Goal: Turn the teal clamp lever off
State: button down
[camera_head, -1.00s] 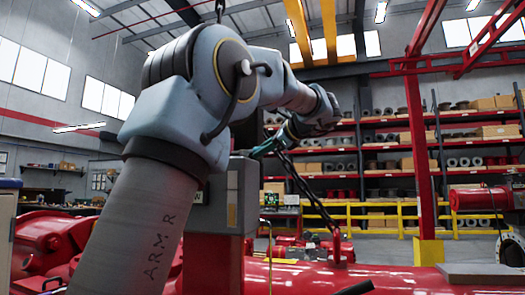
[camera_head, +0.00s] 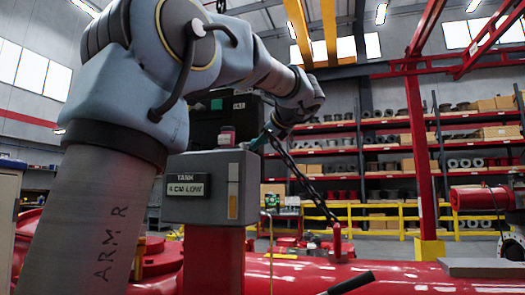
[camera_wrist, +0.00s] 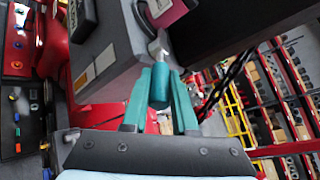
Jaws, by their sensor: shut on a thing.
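The teal clamp lever (camera_wrist: 160,88) shows in the wrist view as a short rounded handle on a grey metal fitting (camera_wrist: 154,42). This fitting sits at the side of a grey box (camera_wrist: 112,45). My gripper (camera_wrist: 162,78) has teal fingers, one on each side of the lever, and is shut on it. In the head view the grey box (camera_head: 233,172) stands on a red post, with a label reading TANK 4 CM LOW. My gripper (camera_head: 264,141) is at its upper right edge. The lever itself is too small or hidden to make out there.
A black case (camera_head: 222,118) and a small pink-red item (camera_head: 226,136) are above the box. A chain (camera_head: 308,182) hangs diagonally to its right, down to a large red tank (camera_head: 400,280). Yellow railings (camera_head: 380,222) and shelves stand behind.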

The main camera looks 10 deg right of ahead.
jog(key=shift+s+a+m+h, duration=0.15)
jog(key=shift+a+m+h, duration=0.1)
jog(key=shift+m+h, duration=0.3)
jog(key=shift+s+a+m+h, duration=0.1)
jog(key=shift+a+m+h, duration=0.15)
jog(key=shift+m+h, duration=0.3)
jog(key=c, duration=0.7)
grip_release()
jog(key=b+v, duration=0.1)
jog(key=v, duration=0.4)
jog(key=b+v, duration=0.2)
jog(key=v, duration=0.4)
jog(key=shift+f+b, duration=0.25)
jog(key=shift+b, duration=0.05)
